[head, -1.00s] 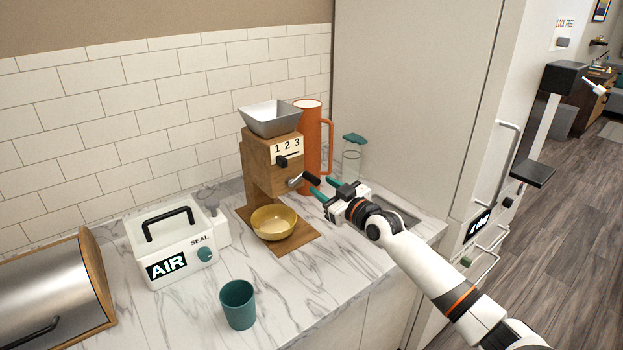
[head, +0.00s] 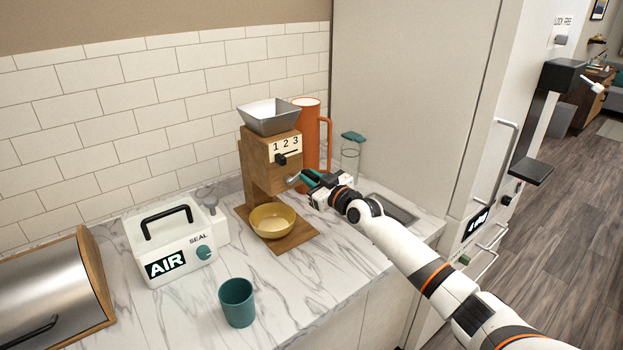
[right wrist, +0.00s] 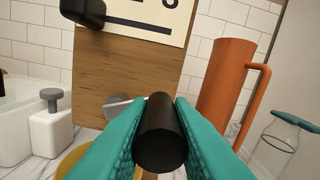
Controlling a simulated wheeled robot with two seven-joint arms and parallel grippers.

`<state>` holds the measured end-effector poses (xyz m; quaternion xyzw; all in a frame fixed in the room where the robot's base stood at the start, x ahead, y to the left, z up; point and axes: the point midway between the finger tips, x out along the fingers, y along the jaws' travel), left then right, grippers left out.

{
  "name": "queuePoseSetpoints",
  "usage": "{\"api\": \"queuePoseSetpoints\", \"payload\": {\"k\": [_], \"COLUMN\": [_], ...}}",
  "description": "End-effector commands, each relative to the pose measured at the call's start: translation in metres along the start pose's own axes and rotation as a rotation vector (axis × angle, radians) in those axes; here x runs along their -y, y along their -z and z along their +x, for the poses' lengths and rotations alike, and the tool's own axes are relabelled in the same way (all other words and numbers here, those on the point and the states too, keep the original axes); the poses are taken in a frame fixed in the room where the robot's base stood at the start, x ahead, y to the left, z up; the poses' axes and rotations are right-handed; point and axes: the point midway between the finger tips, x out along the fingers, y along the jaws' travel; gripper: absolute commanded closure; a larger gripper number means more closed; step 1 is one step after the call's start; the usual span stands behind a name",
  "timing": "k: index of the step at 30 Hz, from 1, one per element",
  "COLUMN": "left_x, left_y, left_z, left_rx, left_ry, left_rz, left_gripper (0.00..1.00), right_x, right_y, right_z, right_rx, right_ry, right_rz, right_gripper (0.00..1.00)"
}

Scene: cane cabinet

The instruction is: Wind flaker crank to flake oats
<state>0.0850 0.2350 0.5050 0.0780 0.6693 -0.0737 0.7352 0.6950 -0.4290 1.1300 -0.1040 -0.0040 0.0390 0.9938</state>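The wooden flaker (head: 256,165) stands on the counter with a grey metal hopper (head: 270,117) on top and a dial marked 1 2 3 on its front. Its crank arm (head: 292,179) sticks out at the front, low on the body. My right gripper (head: 308,179) is at the crank from the right. In the right wrist view, its teal fingers lie against both sides of the black crank handle (right wrist: 160,135), filling the gap. A yellow bowl (head: 272,221) sits on the flaker's wooden base under the body. My left gripper is not in view.
An orange pitcher (head: 310,125) and a glass jar with a teal lid (head: 351,155) stand behind my right gripper. A white AIR SEAL box (head: 168,247), a teal cup (head: 238,303) and a steel bread bin (head: 45,300) are on the left. A tall cabinet bounds the right.

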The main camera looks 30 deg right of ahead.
Motion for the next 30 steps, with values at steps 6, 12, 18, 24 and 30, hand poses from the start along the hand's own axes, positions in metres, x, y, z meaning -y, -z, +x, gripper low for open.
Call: {"api": "queuePoseSetpoints", "payload": {"k": [6, 12, 18, 24, 30], "left_x": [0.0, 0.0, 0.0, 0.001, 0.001], "left_y": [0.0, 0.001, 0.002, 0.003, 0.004], "left_z": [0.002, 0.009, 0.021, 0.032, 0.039], "left_rx": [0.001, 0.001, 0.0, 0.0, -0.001], "left_ry": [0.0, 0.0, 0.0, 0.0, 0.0], "left_rz": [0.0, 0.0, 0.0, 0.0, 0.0], "left_gripper": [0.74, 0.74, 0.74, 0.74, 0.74], "right_x": [0.0, 0.0, -0.001, -0.001, -0.004], "right_y": [0.001, 0.006, 0.013, 0.02, 0.026], "right_z": [0.0, 0.0, 0.0, 0.0, 0.0], "right_rx": [0.0, 0.0, 0.001, 0.001, 0.001], "right_ry": [0.0, 0.0, 0.0, 0.001, 0.0], "right_rz": [0.011, 0.078, 0.219, 0.406, 0.597], "right_gripper": [1.0, 1.0, 1.0, 1.0, 1.0]}}
